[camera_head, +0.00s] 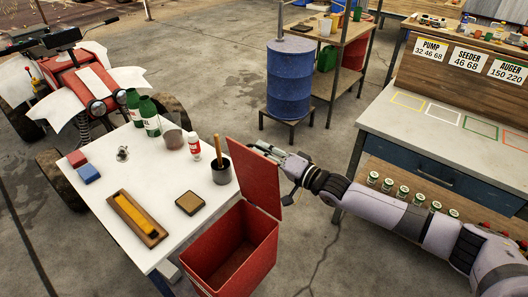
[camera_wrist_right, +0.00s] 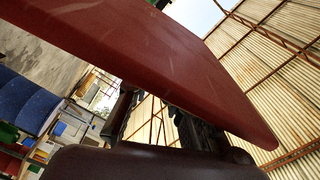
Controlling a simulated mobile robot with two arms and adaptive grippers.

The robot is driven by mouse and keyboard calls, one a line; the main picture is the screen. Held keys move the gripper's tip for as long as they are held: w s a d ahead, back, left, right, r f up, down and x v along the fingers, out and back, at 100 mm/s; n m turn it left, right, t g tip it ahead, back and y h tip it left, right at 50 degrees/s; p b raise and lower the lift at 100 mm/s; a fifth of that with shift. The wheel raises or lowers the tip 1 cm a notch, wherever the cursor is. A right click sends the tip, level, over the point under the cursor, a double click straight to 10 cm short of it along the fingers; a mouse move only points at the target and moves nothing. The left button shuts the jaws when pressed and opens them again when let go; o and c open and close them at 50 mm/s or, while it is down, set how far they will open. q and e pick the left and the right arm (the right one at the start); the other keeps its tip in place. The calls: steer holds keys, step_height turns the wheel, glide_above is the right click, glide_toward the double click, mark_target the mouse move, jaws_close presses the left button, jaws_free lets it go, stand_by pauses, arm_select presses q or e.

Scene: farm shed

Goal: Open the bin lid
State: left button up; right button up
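The red bin (camera_head: 230,254) stands at the front edge of the white table, and its inside shows. Its red lid (camera_head: 254,180) stands up, roughly upright, at the bin's back right. My right gripper (camera_head: 283,163) is at the upper right edge of the lid, on its outer side. In the right wrist view the lid (camera_wrist_right: 150,55) crosses close in front and hides the fingertips. The two dark fingers (camera_wrist_right: 152,115) stand apart there with background between them. I cannot tell whether they touch the lid. My left gripper is out of view.
The white table (camera_head: 108,182) holds green bottles (camera_head: 141,112), a dark cup (camera_head: 221,172) beside the lid, and a wooden tray (camera_head: 137,218). A blue drum (camera_head: 289,80) stands behind. A workbench (camera_head: 440,130) is at the right. Concrete floor lies between.

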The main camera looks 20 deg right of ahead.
steer(key=shift+s+a+r, duration=0.1)
steer(key=shift+a+r, duration=0.1)
steer(key=shift+r, duration=0.25)
steer(key=shift+s+d+f, duration=0.15)
steer(key=shift+d, duration=0.05)
steer(key=v, duration=1.1)
steer(key=shift+s, duration=0.25)
steer(key=shift+d, duration=0.15)
